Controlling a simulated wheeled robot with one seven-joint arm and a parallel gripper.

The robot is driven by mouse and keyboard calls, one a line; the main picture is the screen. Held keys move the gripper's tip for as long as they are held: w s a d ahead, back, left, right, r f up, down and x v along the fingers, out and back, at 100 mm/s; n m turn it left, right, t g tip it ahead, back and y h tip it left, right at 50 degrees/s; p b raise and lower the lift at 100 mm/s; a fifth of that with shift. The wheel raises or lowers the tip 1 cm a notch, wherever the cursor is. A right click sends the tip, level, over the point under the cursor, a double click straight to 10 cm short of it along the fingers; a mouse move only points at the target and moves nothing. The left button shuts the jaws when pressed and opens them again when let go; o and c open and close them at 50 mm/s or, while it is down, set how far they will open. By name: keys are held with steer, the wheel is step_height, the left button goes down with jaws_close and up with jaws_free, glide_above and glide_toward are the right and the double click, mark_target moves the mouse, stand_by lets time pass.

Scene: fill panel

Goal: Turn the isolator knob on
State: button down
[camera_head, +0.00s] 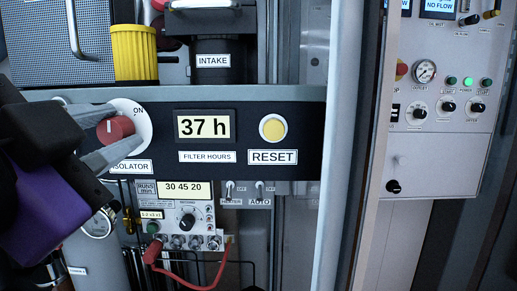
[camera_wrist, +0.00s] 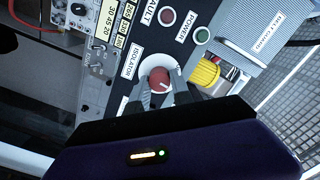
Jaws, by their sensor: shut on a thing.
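The isolator knob (camera_head: 118,128) is a red knob on a white round dial (camera_head: 143,124), with "ON" printed at the dial's upper right and an "ISOLATOR" label below. A pale line on the knob points about straight up in the head view, to the left of "ON". My gripper (camera_head: 113,130) reaches in from the left, one finger above the knob and one below, shut on it. In the wrist view the knob (camera_wrist: 159,79) sits between the grey fingertips of my gripper (camera_wrist: 162,90). The fingers hide part of the dial.
A yellow ribbed cap (camera_head: 134,52) stands just above the knob. A gauge (camera_head: 98,224) and a red hose (camera_head: 190,280) are below.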

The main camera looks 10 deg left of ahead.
steer(key=m+b, duration=0.1)
steer(key=m, duration=0.1)
steer(key=m+b, duration=0.2)
steer(key=shift+d+f+m, duration=0.1)
steer(key=shift+f+m, duration=0.1)
steer(key=shift+m, duration=0.1)
steer(key=shift+m+b, duration=1)
steer(key=shift+m, duration=0.5)
steer(key=c, duration=1.1)
jaws_free()
steer(key=shift+r, duration=0.1)
steer(key=v, duration=0.7)
steer(key=shift+s, duration=0.35)
